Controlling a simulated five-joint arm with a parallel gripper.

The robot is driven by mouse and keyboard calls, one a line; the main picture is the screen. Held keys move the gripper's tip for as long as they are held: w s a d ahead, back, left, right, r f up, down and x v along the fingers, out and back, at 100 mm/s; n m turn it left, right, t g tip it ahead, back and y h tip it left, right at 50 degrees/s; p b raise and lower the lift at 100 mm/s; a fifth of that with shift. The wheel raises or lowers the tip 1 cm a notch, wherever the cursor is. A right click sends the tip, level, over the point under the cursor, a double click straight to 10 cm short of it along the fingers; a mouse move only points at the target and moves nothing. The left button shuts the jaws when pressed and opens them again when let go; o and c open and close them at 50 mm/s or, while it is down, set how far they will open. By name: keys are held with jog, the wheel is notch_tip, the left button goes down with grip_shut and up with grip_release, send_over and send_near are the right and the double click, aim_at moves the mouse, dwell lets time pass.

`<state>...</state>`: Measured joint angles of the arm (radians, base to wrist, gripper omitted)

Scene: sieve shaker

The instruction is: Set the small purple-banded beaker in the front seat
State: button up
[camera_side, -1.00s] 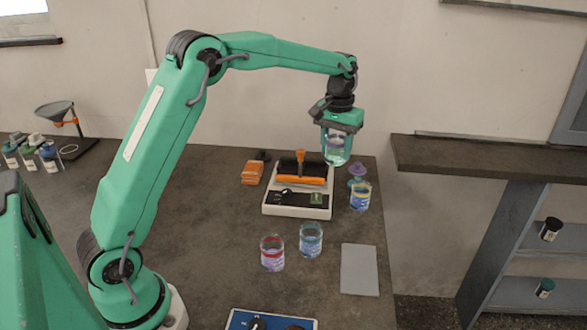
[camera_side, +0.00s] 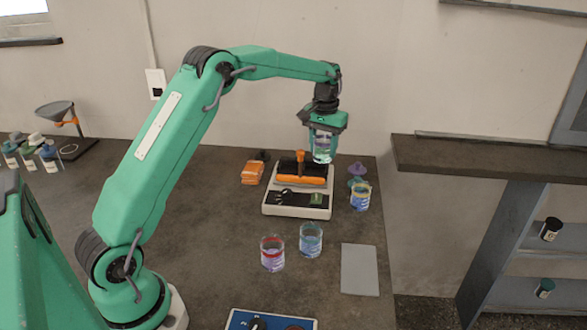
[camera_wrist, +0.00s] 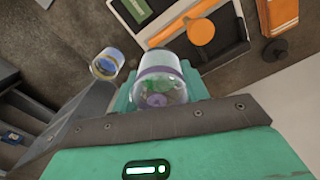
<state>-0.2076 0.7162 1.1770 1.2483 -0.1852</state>
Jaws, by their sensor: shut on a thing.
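My gripper (camera_side: 323,128) is shut on a small clear beaker with a purple band (camera_side: 322,149). It holds the beaker up in the air, above the right part of the sieve shaker. The beaker also shows in the wrist view (camera_wrist: 158,80), with its purple band around it. The sieve shaker (camera_side: 297,200) stands on the table, white with a dark front panel. An orange clamp bar (camera_side: 301,180) crosses a black part on its top. The wrist view shows part of the shaker (camera_wrist: 205,60) too. I cannot clearly make out the front seat.
A yellow-banded beaker (camera_side: 360,198) stands right of the shaker, near a purple stoppered item (camera_side: 357,172). Red-banded (camera_side: 272,255) and teal-banded (camera_side: 311,241) beakers stand in front. A grey pad (camera_side: 360,270) lies at the right edge. Orange blocks (camera_side: 253,172) lie left of the shaker.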

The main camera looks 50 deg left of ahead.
jog(key=a+f, duration=0.1)
jog(key=w+a+f, duration=0.1)
jog(key=a, duration=0.1)
jog(key=a+f, duration=0.1)
jog(key=shift+w+a, duration=0.15)
jog(key=shift+a, duration=0.2)
jog(key=shift+f, duration=1.95)
jog(key=shift+f, duration=0.15)
jog(key=o, duration=1)
